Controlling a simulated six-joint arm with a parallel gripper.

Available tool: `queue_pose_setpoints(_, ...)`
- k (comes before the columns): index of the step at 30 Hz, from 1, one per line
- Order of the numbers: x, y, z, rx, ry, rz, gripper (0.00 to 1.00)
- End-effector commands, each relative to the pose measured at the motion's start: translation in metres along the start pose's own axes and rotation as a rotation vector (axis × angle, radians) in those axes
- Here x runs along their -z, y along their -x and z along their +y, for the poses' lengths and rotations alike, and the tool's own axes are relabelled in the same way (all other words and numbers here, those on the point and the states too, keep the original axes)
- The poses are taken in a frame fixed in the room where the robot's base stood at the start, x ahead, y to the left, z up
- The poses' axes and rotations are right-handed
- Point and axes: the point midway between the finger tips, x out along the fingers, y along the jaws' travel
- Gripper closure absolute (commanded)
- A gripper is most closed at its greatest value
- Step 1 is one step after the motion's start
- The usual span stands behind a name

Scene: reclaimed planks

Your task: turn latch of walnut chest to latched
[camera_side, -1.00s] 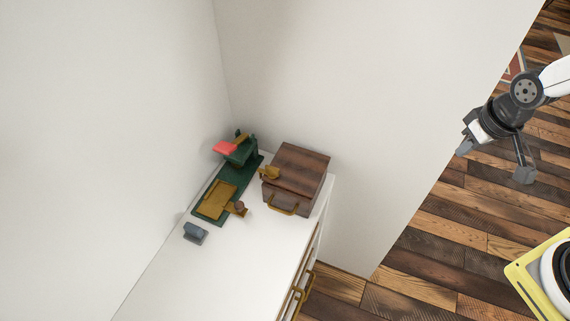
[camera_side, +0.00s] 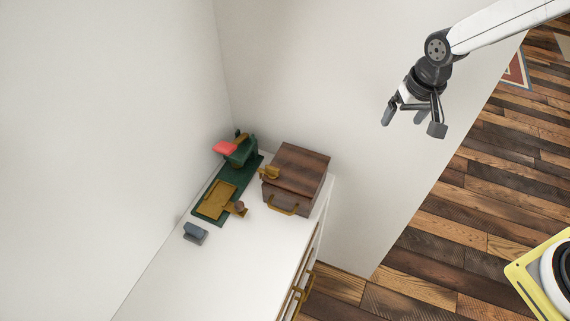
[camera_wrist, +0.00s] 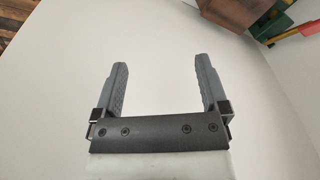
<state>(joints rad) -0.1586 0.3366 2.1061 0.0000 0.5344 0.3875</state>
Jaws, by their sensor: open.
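The walnut chest (camera_side: 300,173) is a dark brown wooden box with its lid down, standing at the back right of a white cabinet top in the side view. I cannot tell the latch's exact setting at this size. My gripper (camera_side: 411,118) is open and empty, in the air to the right of the chest and well apart from it.
A green and brass device with a red part (camera_side: 224,148) stands left of the chest. A small blue-grey block (camera_side: 195,232) lies nearer the front. The white cabinet top (camera_side: 220,275) is clear in front. White walls stand close behind and left.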

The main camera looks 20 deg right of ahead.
Motion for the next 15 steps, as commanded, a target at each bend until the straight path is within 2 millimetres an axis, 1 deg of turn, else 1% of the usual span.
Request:
queue_pose_setpoints(1, 0.008, -0.005, -0.012, 0.000, -0.018, -0.009, 0.06)
queue_pose_setpoints(6, 0.028, -0.018, -0.044, -0.004, -0.091, -0.031, 0.06)
queue_pose_setpoints(11, 0.043, -0.033, -0.077, -0.011, -0.158, -0.051, 0.06)
queue_pose_setpoints(15, 0.053, -0.048, -0.108, -0.020, -0.222, -0.069, 0.06)
